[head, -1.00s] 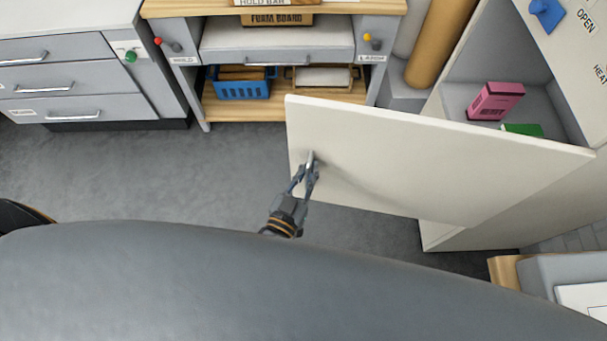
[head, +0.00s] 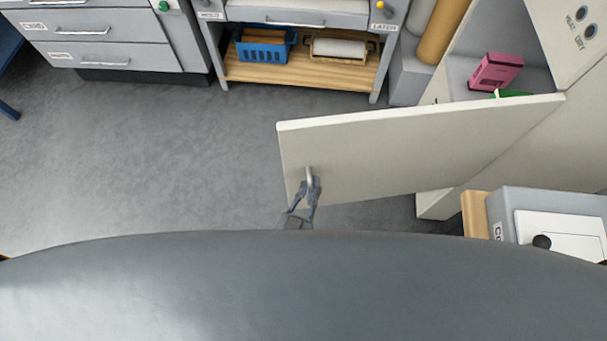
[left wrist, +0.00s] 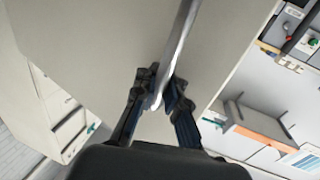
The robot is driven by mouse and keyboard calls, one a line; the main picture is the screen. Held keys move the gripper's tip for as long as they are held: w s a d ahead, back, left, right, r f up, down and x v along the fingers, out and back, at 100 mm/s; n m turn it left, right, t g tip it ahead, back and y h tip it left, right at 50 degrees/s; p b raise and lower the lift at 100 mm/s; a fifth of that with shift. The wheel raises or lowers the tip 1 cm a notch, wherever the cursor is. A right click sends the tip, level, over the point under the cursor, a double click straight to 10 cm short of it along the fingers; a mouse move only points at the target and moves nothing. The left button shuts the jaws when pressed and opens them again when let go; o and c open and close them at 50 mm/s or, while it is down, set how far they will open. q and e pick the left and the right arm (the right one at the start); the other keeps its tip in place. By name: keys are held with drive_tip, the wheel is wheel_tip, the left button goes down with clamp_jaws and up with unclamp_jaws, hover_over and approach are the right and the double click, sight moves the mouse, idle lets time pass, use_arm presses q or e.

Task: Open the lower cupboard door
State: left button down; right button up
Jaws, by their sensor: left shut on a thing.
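The lower cupboard door (head: 410,150) is a cream panel standing wide open, swung out from the cupboard (head: 520,165) on the right. My left gripper (head: 312,184) is shut on the door's metal bar handle (head: 309,174), near the door's free edge. The left wrist view shows the handle (left wrist: 178,45) between the two fingers (left wrist: 155,95), with the door panel (left wrist: 110,50) behind. Inside the cupboard are a pink box (head: 496,71) and part of a green thing (head: 513,94). My right gripper is not in view.
A workbench with a blue basket (head: 263,46) and a roll in a wooden tray (head: 338,48) stands at the back. Grey drawers (head: 85,35) are at the back left. A grey unit (head: 550,205) stands front right. The floor (head: 150,150) at left is clear.

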use_arm(q)
drive_tip(key=shift+s+a, duration=0.1)
drive_tip(key=shift+a, duration=0.1)
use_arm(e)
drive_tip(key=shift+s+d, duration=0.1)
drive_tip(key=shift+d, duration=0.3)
use_arm(q)
drive_tip(key=c, duration=1.4)
unclamp_jaws()
drive_tip(key=shift+a, duration=0.15)
drive_tip(key=shift+s, duration=0.1)
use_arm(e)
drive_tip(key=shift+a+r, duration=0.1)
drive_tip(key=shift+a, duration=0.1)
use_arm(q)
drive_tip(key=shift+s, duration=0.3)
drive_tip(key=v, duration=1.1)
drive_tip(key=shift+s+a, duration=0.1)
drive_tip(key=shift+s, duration=0.05)
